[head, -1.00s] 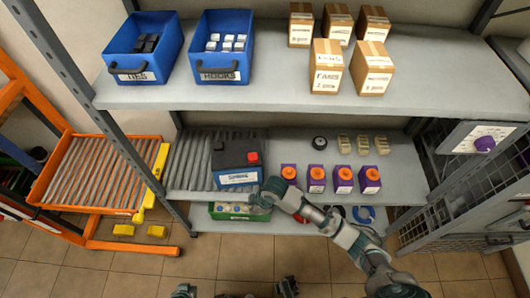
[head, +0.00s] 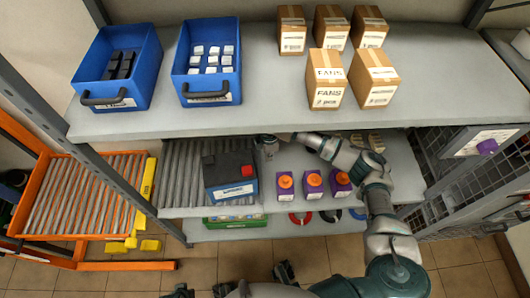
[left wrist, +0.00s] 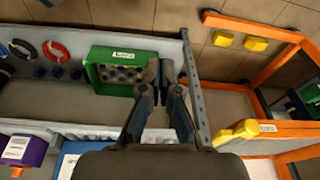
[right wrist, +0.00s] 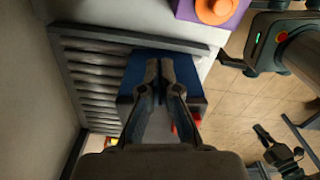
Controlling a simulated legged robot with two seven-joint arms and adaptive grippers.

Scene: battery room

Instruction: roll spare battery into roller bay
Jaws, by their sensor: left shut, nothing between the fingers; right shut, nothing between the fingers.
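The spare battery (head: 230,178) is a dark box with a blue lower part, a pale label and a red terminal. It stands on grey rollers (head: 180,165) at the left of the lower shelf. An orange-framed roller rack (head: 90,195) stands left of the shelf post. My right gripper (head: 266,143) is shut and empty by the battery's far right corner. In the right wrist view its fingertips (right wrist: 160,68) overlap the battery's blue side (right wrist: 133,75); contact cannot be told. My left gripper (left wrist: 160,70) is shut and empty, with a green crate below it in its wrist view.
Purple boxes with orange knobs (head: 313,182) stand just right of the battery. The upper shelf (head: 270,115) overhangs my right arm. The green crate (head: 238,222) is on the bottom shelf. A yellow bar (head: 147,182) runs along the rack's right side.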

